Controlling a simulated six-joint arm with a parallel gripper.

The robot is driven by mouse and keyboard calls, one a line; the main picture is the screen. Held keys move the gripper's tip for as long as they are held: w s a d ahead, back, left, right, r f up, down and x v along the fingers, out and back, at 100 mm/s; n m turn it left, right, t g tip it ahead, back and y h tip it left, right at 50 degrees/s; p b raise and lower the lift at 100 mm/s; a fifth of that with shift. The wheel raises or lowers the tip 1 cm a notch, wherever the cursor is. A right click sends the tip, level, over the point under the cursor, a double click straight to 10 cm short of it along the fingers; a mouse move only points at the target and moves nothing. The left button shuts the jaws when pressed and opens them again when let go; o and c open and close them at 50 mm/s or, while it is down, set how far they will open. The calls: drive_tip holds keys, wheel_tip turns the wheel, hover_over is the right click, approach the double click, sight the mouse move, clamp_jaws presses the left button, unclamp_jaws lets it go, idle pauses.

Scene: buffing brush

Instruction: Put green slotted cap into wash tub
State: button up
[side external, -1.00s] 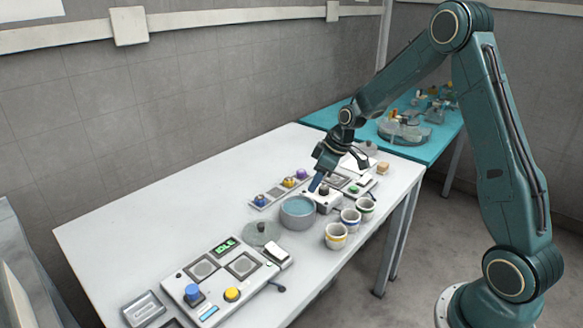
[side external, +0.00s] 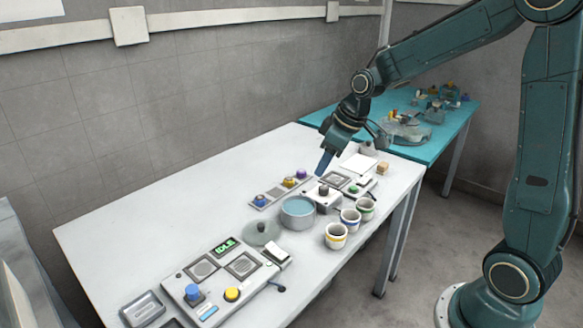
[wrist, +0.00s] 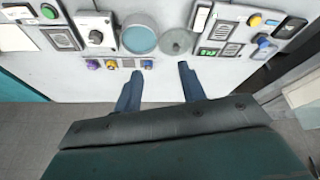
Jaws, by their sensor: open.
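The wash tub (side external: 298,213) is a round grey tub with blue water, mid-table; it also shows in the wrist view (wrist: 139,37). No slotted green cap is clear. A small green round piece (side external: 353,189) sits on the far panel and shows at the upper left in the wrist view (wrist: 48,11); I cannot tell whether it is the cap. A strip (side external: 275,191) behind the tub carries blue, yellow and purple caps. My gripper (wrist: 160,82) is open and empty, its fingers apart above the table, behind the strip and tub in the wrist view.
A grey box with a dark knob (side external: 323,191) stands beside the tub, and a round grey lid (side external: 262,232) lies on its other side. A control panel (side external: 222,270) lies nearer. The table's back left is clear.

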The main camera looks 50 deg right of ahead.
drive_tip(key=s+a+r+m, duration=0.1)
drive_tip(key=s+a+r, duration=0.2)
drive_tip(key=s, duration=0.8)
drive_tip(key=s+a+r+m+t+h, duration=0.1)
drive_tip(key=s+a+r, duration=0.3)
drive_tip(key=s, duration=0.8)
drive_tip(key=shift+a+r+m, duration=0.15)
drive_tip(key=shift+r+m, duration=0.45)
drive_tip(key=shift+m, duration=0.2)
